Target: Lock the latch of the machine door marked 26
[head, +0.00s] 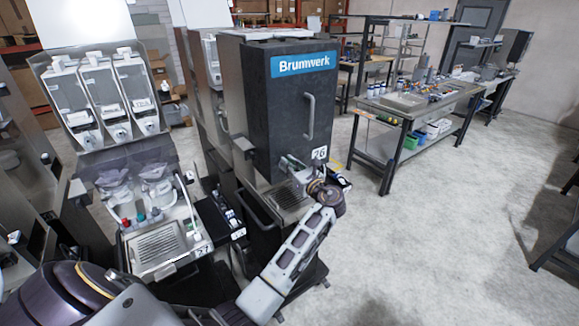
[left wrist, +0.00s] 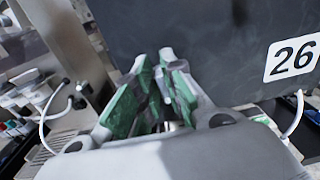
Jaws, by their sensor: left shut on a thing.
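The machine marked 26 (head: 262,108) has a dark door with a blue Brumwerk sign and an upright handle (head: 309,118). The 26 label (head: 319,153) is low on the door and also shows in the left wrist view (left wrist: 292,56). My left gripper (head: 290,164) is at the door's lower edge, left of the label. In the left wrist view its green-padded fingers (left wrist: 166,78) are close together, shut on a small part that they mostly hide; by its place it is the latch. My right gripper is out of view.
A machine marked 27 (head: 155,245) with white hoppers and a drip tray stands close on the left. A drip tray (head: 288,197) lies under my left gripper. A workbench (head: 410,103) with tools and bins stands behind on the right.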

